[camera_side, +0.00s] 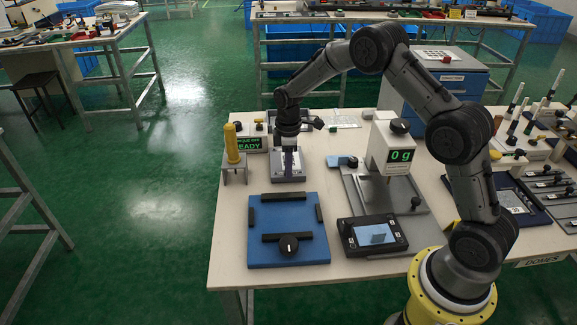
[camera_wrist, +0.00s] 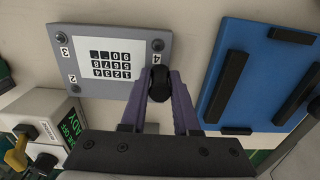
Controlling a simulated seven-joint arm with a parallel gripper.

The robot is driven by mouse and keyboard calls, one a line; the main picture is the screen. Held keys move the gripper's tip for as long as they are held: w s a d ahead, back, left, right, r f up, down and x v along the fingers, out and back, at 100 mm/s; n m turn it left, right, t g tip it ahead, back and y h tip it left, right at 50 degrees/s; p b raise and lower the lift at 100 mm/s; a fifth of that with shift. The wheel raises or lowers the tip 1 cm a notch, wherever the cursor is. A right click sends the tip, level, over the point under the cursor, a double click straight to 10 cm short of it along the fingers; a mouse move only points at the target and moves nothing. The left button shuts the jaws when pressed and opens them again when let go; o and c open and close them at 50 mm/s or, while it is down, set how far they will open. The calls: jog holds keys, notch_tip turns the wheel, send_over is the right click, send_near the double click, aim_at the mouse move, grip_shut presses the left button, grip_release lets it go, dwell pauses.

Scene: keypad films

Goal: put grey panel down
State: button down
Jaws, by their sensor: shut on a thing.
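The grey panel (camera_wrist: 100,38) shows in the wrist view, with a white keypad sheet, numbered corners and dark corner screws. My gripper (camera_wrist: 161,80) has its purple fingers shut on a dark knob at the panel's lower right edge. In the side view my gripper (camera_side: 289,150) points straight down over the grey panel (camera_side: 288,178), at the back of the table left of the scale. The panel looks level. I cannot tell whether it touches the table or hangs just above it. The fingers hide part of it.
A blue board (camera_side: 288,252) with black bars and a knob lies in front of the panel. A yellow-topped stand (camera_side: 233,150) and a green READY display (camera_side: 251,143) are to the left.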

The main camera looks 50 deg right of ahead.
jog(key=shift+f, duration=0.1)
jog(key=c, duration=0.7)
grip_release()
jog(key=shift+o, duration=0.2)
notch_tip(320, 180, up, 12)
jog(key=shift+r, duration=0.25)
jog(key=s+a+r+m+t, duration=0.3)
jog(key=s+a+r+m, duration=0.15)
jog(key=s+r, duration=0.9)
jog(key=s+a+f+m+t, duration=0.1)
jog(key=s+m, duration=0.1)
jog(key=s, duration=0.8)
jog(key=s+a+f+m+t, duration=0.1)
jog(key=s+a+m, duration=0.1)
jog(key=s, duration=0.7)
jog(key=shift+s+a+f+t, duration=0.15)
jog(key=shift+s+a+t, duration=0.05)
jog(key=shift+s+t, duration=0.15)
